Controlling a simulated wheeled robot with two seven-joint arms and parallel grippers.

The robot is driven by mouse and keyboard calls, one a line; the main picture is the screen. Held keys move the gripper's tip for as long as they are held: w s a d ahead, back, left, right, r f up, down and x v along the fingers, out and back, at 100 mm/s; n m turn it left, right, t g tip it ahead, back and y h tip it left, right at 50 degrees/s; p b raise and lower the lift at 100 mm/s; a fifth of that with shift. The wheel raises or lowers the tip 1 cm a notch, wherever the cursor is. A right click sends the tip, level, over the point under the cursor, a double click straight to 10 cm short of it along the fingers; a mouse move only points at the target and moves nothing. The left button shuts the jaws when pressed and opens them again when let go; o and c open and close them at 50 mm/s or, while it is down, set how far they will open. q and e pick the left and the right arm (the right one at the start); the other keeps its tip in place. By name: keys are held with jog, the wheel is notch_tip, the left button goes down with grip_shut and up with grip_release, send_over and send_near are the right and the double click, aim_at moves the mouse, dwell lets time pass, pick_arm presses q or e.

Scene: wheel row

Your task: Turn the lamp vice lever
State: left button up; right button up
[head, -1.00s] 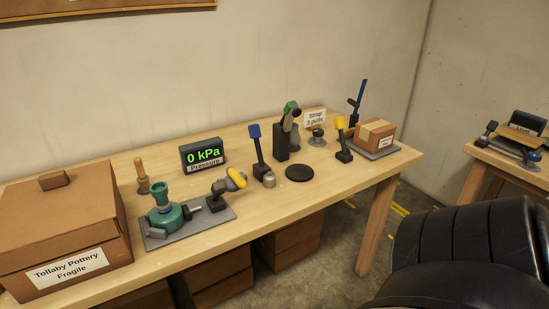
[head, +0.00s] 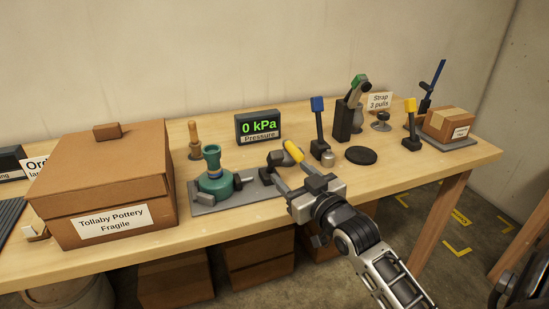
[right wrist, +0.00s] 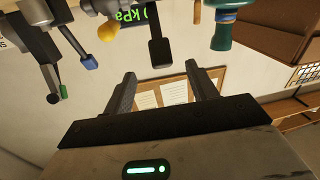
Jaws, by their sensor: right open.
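A teal lamp base (head: 214,182) sits on a grey plate (head: 215,203), with a grey vice at its right. In the right wrist view the scene is upside down. My left gripper is not in view.
A pressure display (head: 258,127) reading 0 kPa stands behind the vice. A blue-topped lever (head: 318,122), a black disc (head: 361,155) and a yellow-topped lever (head: 411,122) stand to the right. A large cardboard box (head: 105,180) fills the table left of the lamp.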

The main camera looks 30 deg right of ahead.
aim_at(280, 163)
jog(key=w, duration=0.8)
jog(key=shift+w+d, duration=0.3)
jog(key=shift+w, duration=0.05)
grip_shut()
jog(key=shift+w, duration=0.1)
